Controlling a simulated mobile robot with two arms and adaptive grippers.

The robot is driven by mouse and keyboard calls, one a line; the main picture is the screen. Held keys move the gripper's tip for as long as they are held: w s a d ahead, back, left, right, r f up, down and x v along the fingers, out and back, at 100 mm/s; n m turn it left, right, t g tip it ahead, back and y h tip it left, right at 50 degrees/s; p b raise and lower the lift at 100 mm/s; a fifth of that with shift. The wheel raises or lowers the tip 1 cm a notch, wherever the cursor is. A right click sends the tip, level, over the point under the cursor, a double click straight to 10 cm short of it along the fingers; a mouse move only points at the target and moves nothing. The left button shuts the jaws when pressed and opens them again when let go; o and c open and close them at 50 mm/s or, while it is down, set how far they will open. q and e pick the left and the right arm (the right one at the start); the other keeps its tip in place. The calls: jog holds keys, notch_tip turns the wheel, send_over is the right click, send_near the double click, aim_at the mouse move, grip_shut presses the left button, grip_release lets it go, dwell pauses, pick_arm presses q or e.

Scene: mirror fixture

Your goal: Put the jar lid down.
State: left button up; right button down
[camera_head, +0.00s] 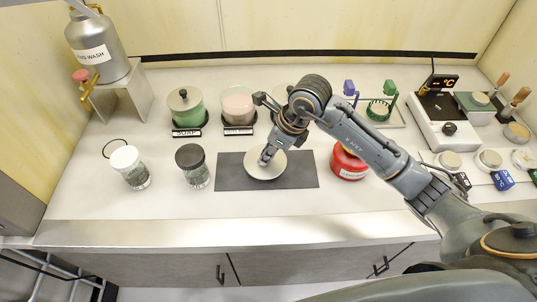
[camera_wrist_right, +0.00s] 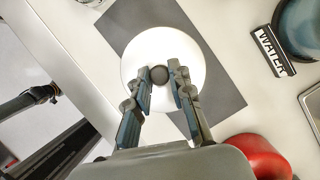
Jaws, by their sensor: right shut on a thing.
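The jar lid (camera_head: 262,175) is a round white disc with a small dark knob. It is over the dark grey mat (camera_head: 304,177) in the head view; I cannot tell whether it touches the mat. In the right wrist view the lid (camera_wrist_right: 160,45) fills the middle, and its dark knob (camera_wrist_right: 158,74) sits between the fingers. My right gripper (camera_head: 267,155) comes down from above and is shut on the lid's knob.
A dark-lidded jar (camera_head: 193,168) and a white-lidded jar (camera_head: 130,167) stand left of the mat. A red container (camera_head: 347,165) stands right. Soap (camera_head: 186,112) and pink (camera_head: 238,107) jars stand behind. The mat's left part is bare.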

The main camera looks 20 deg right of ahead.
jog(key=shift+w+d+f, duration=0.2)
jog(key=shift+w+f, duration=0.3)
jog(key=shift+f, duration=0.1)
notch_tip(320, 180, down, 3)
jog(key=shift+w+d+p, duration=0.1)
jog(key=shift+w+p, duration=0.05)
jog(key=shift+p, duration=0.95)
jog(key=shift+f, duration=0.2)
jog(key=shift+f, duration=0.1)
jog(key=c, duration=1.6)
grip_release()
jog(key=shift+f+b, duration=0.15)
jog(key=shift+b, duration=0.15)
jog(key=shift+c, duration=0.2)
jog(key=o, duration=0.5)
jog(key=shift+c, duration=0.2)
